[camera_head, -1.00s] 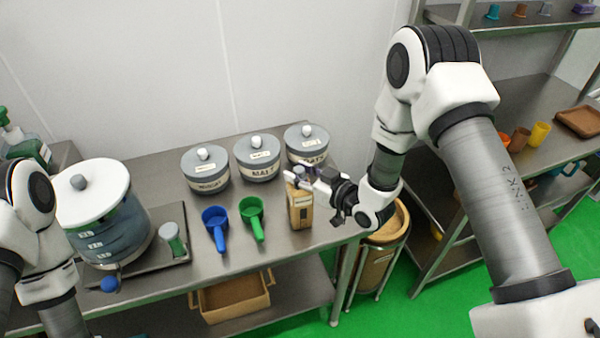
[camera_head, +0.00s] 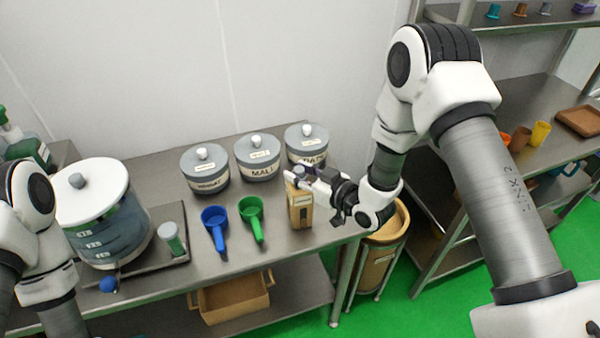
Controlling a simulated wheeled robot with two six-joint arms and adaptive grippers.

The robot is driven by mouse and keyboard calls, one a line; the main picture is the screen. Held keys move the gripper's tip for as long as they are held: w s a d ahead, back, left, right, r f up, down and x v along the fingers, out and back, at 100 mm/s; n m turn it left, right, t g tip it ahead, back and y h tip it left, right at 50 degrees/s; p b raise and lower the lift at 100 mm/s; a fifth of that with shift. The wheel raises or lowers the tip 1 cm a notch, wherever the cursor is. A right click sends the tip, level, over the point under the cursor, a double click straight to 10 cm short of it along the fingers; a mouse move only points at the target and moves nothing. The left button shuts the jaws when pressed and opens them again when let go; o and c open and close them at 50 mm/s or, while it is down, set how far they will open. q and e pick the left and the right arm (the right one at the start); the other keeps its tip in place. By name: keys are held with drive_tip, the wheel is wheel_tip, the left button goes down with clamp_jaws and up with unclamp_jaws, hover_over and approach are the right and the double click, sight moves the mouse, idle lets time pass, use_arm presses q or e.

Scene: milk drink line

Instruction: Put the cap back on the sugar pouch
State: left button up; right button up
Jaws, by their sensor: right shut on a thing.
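The sugar pouch (camera_head: 300,211), brown with a pale label, stands upright near the right end of the steel table. My right gripper (camera_head: 294,180) reaches in from the right and is at the top of the pouch. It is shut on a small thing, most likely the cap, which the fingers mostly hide. I cannot tell whether the cap touches the pouch's spout. On the left only part of my left arm shows; its gripper is out of view.
Three lidded jars (camera_head: 257,158) stand behind the pouch. A green scoop (camera_head: 251,210) and a blue scoop (camera_head: 214,217) lie left of it. A large dispenser (camera_head: 106,232) stands on a dark tray at left. A bin (camera_head: 378,262) is below the table's right end.

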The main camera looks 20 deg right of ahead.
idle(0.6)
idle(0.3)
drive_tip(key=o, duration=0.8)
drive_tip(key=shift+o, duration=0.2)
drive_tip(key=o, duration=0.5)
drive_tip(key=shift+r+p, duration=2.2)
drive_tip(key=shift+r, duration=1.3)
